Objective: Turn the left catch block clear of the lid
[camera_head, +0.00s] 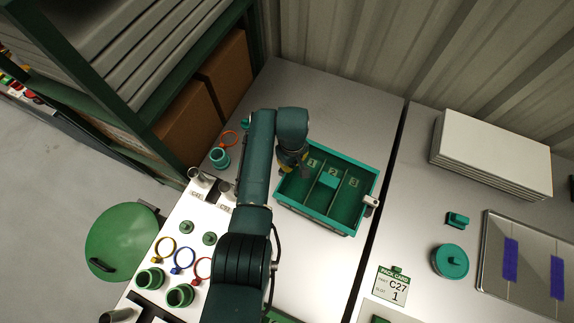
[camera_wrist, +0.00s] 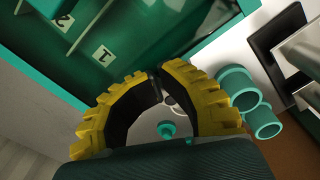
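The green tray (camera_head: 352,228) with compartments labelled 1, 2 and 3 stands on the bench. The left catch block cannot be made out; my gripper (camera_head: 293,168) covers the tray's left edge. In the wrist view my yellow-padded gripper (camera_wrist: 158,77) is beside the tray rim (camera_wrist: 215,40), its fingertips close together. A small grey part shows just behind the tips. I cannot tell whether they hold anything, or where the lid's edge lies.
Teal cups (camera_wrist: 238,88) and a metal cylinder stand left of the tray. Shelving with cardboard boxes (camera_head: 226,68) rises behind them. A white stack (camera_head: 490,150), a round teal container (camera_head: 450,261) and a PACK CARD (camera_head: 392,287) lie to the right. Bench behind the tray is clear.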

